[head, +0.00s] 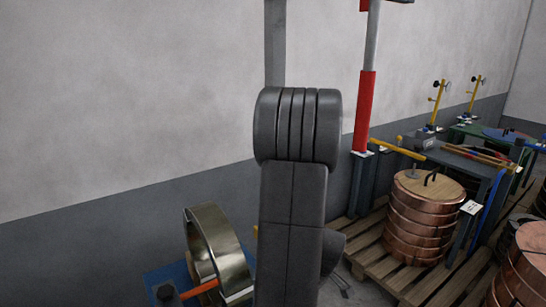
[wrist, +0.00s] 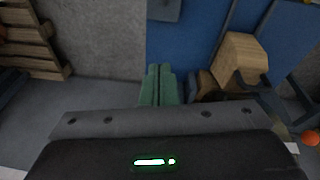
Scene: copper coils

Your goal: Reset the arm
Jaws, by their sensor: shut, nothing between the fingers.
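My gripper (wrist: 158,72) shows in the wrist view as two green fingers lying side by side above the dark gripper body. They are closed against each other with nothing between them. In the head view my dark grey arm stands upright in the middle and hides part of the scene behind it. I cannot make out the gripper in that view.
Copper coils (head: 419,220) stand on a wooden pallet (head: 375,265) at the right. A shiny metal ring (head: 215,250) stands on a blue base at the lower left. A red post (head: 364,110) rises right of my arm. A wooden block (wrist: 238,60) shows in the wrist view.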

